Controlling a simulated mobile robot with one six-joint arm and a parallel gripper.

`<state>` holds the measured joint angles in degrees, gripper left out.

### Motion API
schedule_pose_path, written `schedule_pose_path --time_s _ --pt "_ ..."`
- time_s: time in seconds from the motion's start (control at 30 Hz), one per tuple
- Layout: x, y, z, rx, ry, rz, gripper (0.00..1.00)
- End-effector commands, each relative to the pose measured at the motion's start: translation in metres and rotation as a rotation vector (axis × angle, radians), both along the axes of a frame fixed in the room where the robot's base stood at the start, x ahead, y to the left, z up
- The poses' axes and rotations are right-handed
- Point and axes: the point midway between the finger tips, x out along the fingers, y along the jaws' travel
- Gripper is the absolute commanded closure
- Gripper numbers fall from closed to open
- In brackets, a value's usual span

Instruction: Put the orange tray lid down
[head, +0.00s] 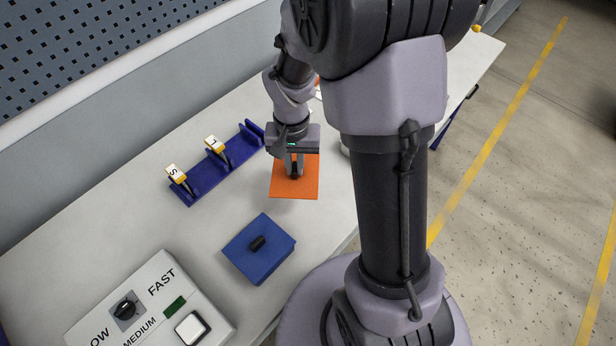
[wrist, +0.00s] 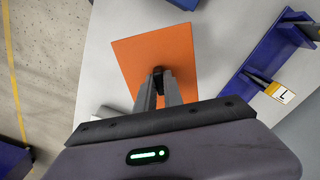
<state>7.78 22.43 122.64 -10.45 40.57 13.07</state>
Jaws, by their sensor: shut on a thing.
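The orange tray lid (head: 296,183) is a flat square plate with a small dark knob on top. It is at the middle of the white table in the head view, and in the wrist view the lid (wrist: 155,50) lies just beyond the fingers. My gripper (head: 294,170) points down and is shut on the lid's knob; it also shows in the wrist view (wrist: 158,84). I cannot tell whether the lid touches the table or hangs a little above it. My fingers hide part of the knob.
A blue rack (head: 213,173) with labelled yellow-and-white tags stands left of the lid. A blue box with a dark knob (head: 267,262) sits nearer, and a speed control panel (head: 150,303) is at the lower left. Bare table (head: 110,215) lies between rack and panel.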

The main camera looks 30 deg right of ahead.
Motion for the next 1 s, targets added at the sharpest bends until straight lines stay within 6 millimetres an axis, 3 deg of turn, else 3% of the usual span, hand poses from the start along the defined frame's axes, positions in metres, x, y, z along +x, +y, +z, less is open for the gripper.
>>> schedule_pose_path --time_s 0.2,0.4,0.6,0.9,1.0 --pt "-0.021 -0.037 0.002 -0.002 0.001 -0.429 1.00" --pt "-0.032 -0.054 -0.002 -0.003 0.001 -0.655 1.00" --pt "-0.034 -0.055 -0.053 -0.003 0.003 -0.679 1.00" --pt "-0.034 -0.055 -0.100 -0.003 0.002 -0.676 1.00" --pt "-0.033 -0.055 -0.099 -0.003 0.000 -0.676 1.00"
